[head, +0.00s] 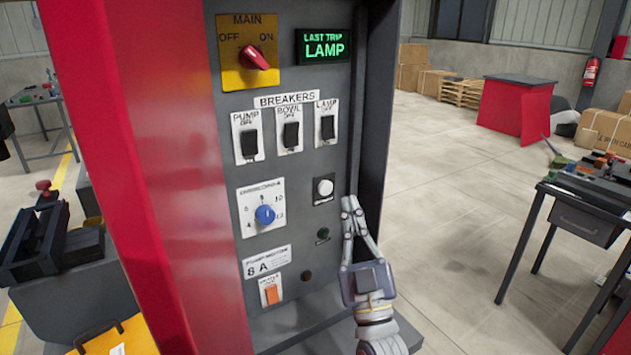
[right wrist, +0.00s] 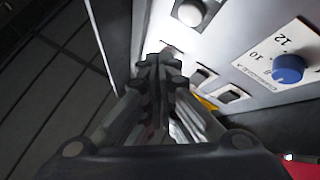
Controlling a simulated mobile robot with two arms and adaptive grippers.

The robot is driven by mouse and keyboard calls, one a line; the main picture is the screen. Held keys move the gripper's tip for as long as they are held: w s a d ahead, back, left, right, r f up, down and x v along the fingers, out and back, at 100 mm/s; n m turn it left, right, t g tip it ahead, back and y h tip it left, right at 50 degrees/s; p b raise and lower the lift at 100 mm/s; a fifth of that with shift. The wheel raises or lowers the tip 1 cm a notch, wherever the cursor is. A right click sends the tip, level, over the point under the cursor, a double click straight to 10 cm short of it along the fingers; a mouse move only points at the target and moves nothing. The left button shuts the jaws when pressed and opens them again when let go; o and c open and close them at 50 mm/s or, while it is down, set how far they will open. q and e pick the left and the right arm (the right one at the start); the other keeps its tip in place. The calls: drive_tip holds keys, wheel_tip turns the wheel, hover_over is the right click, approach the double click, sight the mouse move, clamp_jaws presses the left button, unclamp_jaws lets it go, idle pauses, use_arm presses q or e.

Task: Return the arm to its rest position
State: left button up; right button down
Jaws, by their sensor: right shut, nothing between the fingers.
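My right gripper (head: 352,204) is in front of the right edge of the grey control panel (head: 300,180), beside the white push button (head: 324,188). Its fingers point up and are shut with nothing between them. In the right wrist view the closed fingers (right wrist: 160,80) show in the middle, with the white button (right wrist: 190,13) just above them and the blue knob (right wrist: 288,68) to the right. I cannot tell whether the fingers touch the panel. My left gripper is not in view.
The red cabinet wall (head: 165,150) stands left of the panel. A red main switch (head: 254,57), breakers (head: 290,134) and a lit green lamp display (head: 323,46) are on the panel. A work table (head: 585,222) stands at the right. Open floor (head: 450,240) lies between.

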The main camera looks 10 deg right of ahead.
drive_tip(key=s+f+g+y, duration=0.15)
drive_tip(key=f+g, duration=0.25)
drive_tip(key=f, duration=0.4)
drive_tip(key=s+a+f+g, duration=0.1)
drive_tip(key=s+f+g, duration=0.25)
drive_tip(key=f, duration=0.45)
drive_tip(key=s+f+g, duration=0.1)
drive_tip(key=f+g, duration=0.4)
drive_tip(key=f, duration=0.3)
drive_tip(key=s+d+f+m+g+h, duration=0.15)
drive_tip(key=s+f+g, duration=0.25)
drive_tip(key=s, duration=0.4)
drive_tip(key=s+d+f+g, duration=0.25)
drive_tip(key=s+f, duration=0.25)
drive_tip(key=s, duration=0.3)
drive_tip(key=s+d+f+m+g+h, duration=0.1)
drive_tip(key=s+f+g, duration=0.3)
drive_tip(key=s, duration=0.4)
wheel_tip(320, 180, down, 26)
drive_tip(key=s+g, duration=0.1)
drive_tip(key=s, duration=0.1)
drive_tip(key=s+d+f+g, duration=0.1)
drive_tip(key=s+d+f, duration=0.1)
drive_tip(key=s+f, duration=1.4)
drive_tip(key=shift+s+d+f, duration=0.2)
drive_tip(key=shift+s+d, duration=0.05)
drive_tip(key=shift+d, duration=0.05)
drive_tip(key=shift+n, duration=0.25)
